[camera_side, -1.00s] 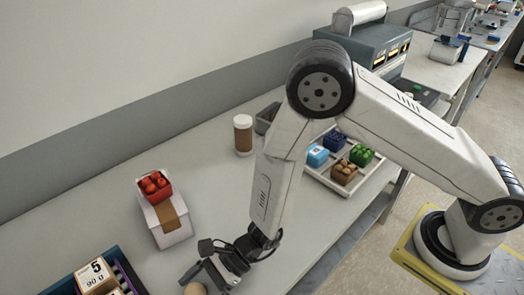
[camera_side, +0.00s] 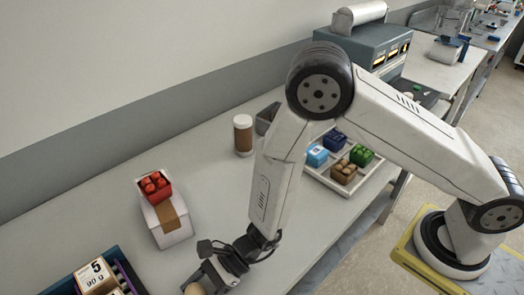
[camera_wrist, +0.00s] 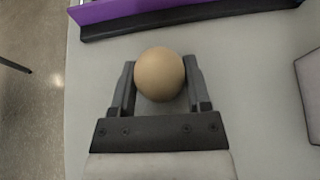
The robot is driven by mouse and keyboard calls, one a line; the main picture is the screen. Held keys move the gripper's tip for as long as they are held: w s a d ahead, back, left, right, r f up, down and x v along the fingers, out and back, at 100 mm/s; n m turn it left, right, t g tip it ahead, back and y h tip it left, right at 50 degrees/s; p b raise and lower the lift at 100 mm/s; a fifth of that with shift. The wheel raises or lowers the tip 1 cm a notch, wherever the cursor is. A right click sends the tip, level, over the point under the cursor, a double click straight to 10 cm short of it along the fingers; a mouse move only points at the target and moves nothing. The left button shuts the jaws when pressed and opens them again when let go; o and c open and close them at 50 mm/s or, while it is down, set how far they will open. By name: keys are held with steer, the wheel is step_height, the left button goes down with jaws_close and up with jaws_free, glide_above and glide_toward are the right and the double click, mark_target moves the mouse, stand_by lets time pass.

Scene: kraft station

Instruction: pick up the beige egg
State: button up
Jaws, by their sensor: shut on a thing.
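The beige egg (camera_wrist: 159,74) sits between the two fingers of my gripper (camera_wrist: 159,82) in the wrist view. The fingers touch it on its left and right sides, and the gripper is shut on it. In the side view the egg (camera_side: 194,289) shows at the bottom edge, partly cut off by the frame. My gripper (camera_side: 205,276) is low over the table there. I cannot tell whether the egg still touches the table.
A brown jar (camera_side: 243,134) and a tray (camera_side: 325,181) with coloured cartons are farther back.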

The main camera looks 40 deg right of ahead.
mark_target(194, 285)
steer(key=shift+r, duration=5)
steer(key=shift+w, duration=0.1)
